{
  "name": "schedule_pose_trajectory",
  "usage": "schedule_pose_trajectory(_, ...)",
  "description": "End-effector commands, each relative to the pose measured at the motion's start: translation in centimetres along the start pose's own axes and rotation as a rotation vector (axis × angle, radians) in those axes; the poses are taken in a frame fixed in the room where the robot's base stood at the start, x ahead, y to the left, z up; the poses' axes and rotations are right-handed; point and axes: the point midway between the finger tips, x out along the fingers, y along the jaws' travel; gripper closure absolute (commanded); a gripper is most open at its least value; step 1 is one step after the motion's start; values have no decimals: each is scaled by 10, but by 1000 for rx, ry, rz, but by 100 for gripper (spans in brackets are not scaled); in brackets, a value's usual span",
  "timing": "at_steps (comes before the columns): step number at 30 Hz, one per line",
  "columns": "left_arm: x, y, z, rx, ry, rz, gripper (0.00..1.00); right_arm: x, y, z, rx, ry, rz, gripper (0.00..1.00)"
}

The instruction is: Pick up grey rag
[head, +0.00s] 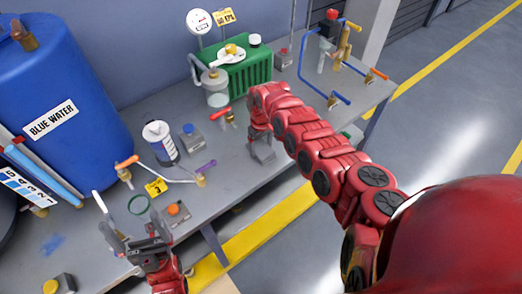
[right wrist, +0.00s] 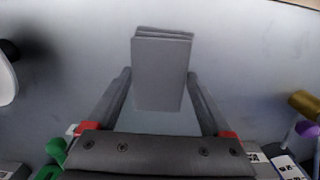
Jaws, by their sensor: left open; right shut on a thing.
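The grey rag (right wrist: 161,72) shows in the right wrist view as a folded, layered grey block. It stands between the two fingers of my right gripper (right wrist: 159,78), which is shut on it. In the head view my right gripper (head: 262,150) is over the bench near its front edge, and I cannot clearly tell the rag from the grey fingers there.
The grey bench (head: 120,108) holds a blue water barrel (head: 40,75) at left, a white canister (head: 160,143), a green ribbed box (head: 247,72) and blue pipework (head: 343,75). A hose (head: 170,178) with an orange-handled valve lies near my left gripper. Yellow-lined floor lies in front.

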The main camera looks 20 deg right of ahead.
Motion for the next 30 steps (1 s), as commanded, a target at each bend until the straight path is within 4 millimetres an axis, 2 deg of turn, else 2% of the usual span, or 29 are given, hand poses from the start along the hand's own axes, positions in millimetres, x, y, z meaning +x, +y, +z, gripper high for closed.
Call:
schedule_pose_trajectory(13, -2, 0, 0, 0, 0, 0, 0, -5, 1, -1, 0, 2, 0, 71)
schedule_pose_trajectory(17, -6, 0, 1, 0, 0, 0, 0, -16, 2, 0, 1, 3, 1, 71)
schedule_pose_trajectory(20, -17, 1, 3, 0, 0, 0, 0, -36, 2, -2, 3, 11, 2, 71)
schedule_pose_trajectory(21, -12, 1, 2, 0, 0, 0, 0, -34, -4, 5, 0, -1, -2, 71)
schedule_pose_trajectory(26, -12, 1, 2, 0, 0, 0, 0, -38, -22, 17, 2, 3, -3, 71)
schedule_pose_trajectory(30, -2, 0, 0, 0, 0, 0, 0, -42, -41, 31, 2, 0, -5, 71)
